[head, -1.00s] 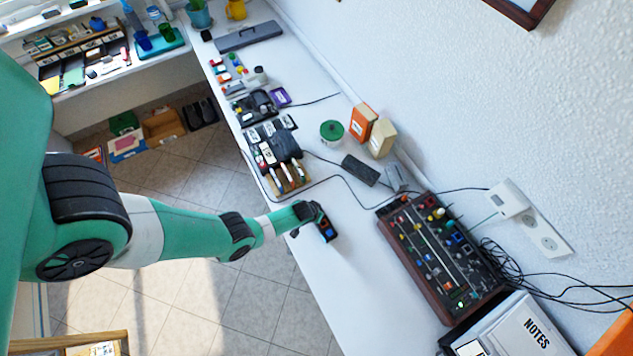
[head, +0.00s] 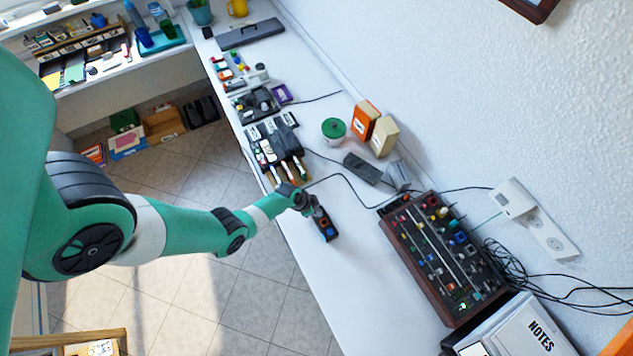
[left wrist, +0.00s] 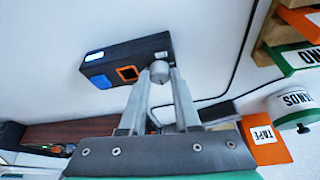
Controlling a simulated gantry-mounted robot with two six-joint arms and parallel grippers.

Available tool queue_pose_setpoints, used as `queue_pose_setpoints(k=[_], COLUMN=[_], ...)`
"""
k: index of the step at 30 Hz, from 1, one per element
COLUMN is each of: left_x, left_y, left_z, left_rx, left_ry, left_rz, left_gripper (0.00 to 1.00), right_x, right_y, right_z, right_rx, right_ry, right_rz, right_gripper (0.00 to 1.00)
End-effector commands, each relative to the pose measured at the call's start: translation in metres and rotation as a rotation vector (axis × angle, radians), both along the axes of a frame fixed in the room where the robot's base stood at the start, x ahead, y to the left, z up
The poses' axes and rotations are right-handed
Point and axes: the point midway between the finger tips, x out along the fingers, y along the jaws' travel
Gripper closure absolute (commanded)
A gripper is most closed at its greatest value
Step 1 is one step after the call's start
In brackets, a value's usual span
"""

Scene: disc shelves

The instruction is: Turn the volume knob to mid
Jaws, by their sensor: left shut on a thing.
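A small black box (head: 326,231) lies near the front edge of the white desk. It has a blue patch and an orange-framed square on its face, which also show in the left wrist view (left wrist: 115,60). My left gripper (left wrist: 159,76) is at one end of the box, its two fingers closed on a small grey round knob (left wrist: 158,69) there. In the head view my left gripper (head: 316,209) hides that end and the knob. I cannot read the knob's setting. My right gripper is in neither view.
A wooden-sided control panel (head: 440,258) with many knobs stands right of the box. A dark remote-like block (head: 362,168), a green-lidded tub (head: 333,130) and an orange carton (head: 365,120) stand behind. A black cable crosses the desk. Bare desk surrounds the box's right side.

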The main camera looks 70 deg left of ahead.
Motion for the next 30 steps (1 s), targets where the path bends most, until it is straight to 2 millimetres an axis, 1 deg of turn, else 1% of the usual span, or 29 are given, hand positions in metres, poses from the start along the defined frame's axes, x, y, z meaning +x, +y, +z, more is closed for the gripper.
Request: queue_pose_setpoints(k=[6, 18, 19, 23, 24, 30], left_x=[-0.0006, -0.001, -0.001, -0.0008, -0.0008, -0.0005], left_y=[0.0006, 0.0003, 0.0003, 0.0004, 0.0004, 0.0004], left_z=[-0.0011, -0.001, -0.001, -0.0009, -0.0008, -0.0004], left_rx=[0.002, 0.001, 0.001, 0.001, 0.001, 0.001], left_ry=[0.002, 0.003, 0.003, 0.003, 0.003, 0.002], left_rz=[-0.044, -0.05, -0.05, -0.049, -0.049, -0.049], left_gripper=[1.0, 1.0, 0.64, 0.4, 0.38, 0.38], right_x=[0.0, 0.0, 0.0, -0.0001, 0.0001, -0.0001], right_y=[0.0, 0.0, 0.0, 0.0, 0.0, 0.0], right_z=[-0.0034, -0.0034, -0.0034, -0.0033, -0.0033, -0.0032], right_rx=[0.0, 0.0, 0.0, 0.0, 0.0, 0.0], right_ry=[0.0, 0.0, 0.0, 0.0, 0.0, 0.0], right_rz=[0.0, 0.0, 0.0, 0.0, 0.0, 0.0], right_gripper=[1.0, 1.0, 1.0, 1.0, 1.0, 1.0])
